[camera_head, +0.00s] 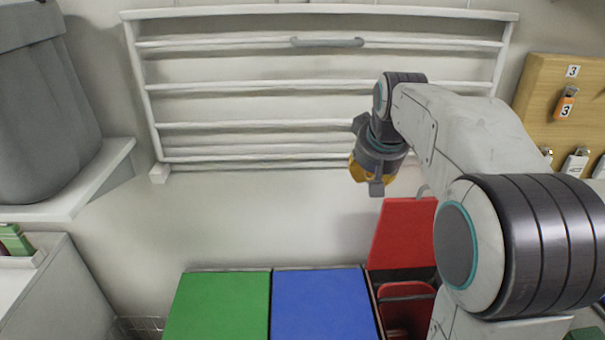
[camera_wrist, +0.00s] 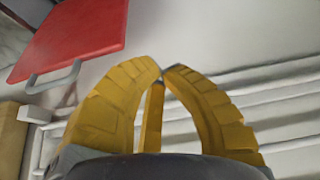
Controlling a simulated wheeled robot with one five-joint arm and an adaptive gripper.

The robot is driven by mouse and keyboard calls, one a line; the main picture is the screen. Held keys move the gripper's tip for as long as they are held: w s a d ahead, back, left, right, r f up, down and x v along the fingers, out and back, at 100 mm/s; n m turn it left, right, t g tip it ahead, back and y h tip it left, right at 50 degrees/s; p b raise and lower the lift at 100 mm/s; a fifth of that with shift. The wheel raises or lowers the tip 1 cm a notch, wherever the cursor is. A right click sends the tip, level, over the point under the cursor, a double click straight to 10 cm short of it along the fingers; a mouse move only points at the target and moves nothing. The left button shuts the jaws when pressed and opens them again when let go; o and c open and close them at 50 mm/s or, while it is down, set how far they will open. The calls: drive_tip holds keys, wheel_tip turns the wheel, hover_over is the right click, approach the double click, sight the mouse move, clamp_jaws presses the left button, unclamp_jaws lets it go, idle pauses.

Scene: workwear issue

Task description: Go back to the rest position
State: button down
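My gripper (camera_wrist: 162,75) shows in the wrist view with its two yellow fingers curved together, their tips meeting or nearly so, and nothing held between them. The red lid (camera_wrist: 75,38) also shows at upper left in the wrist view.
A green lid (camera_head: 220,305) and a blue lid (camera_head: 322,303) lie shut beside the open red bin (camera_head: 406,308). A white wall rack (camera_head: 325,87) is behind. A grey bin (camera_head: 45,110) stands on a left shelf. A wooden key board (camera_head: 545,95) hangs at right.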

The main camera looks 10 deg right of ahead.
drive_tip(key=shift+w, duration=0.1)
drive_tip(key=s+a+f+g, duration=0.2)
drive_tip(key=s+f+g, duration=0.1)
drive_tip(key=s+f, duration=0.65)
drive_tip(key=s+a+n, duration=0.1)
drive_tip(key=s+a, duration=0.3)
drive_tip(key=s, duration=0.4)
drive_tip(key=s+a+f+n+t+y, duration=0.1)
drive_tip(key=s+a, duration=0.3)
drive_tip(key=s, duration=0.4)
drive_tip(key=shift+s+f, duration=0.15)
drive_tip(key=shift+f, duration=0.05)
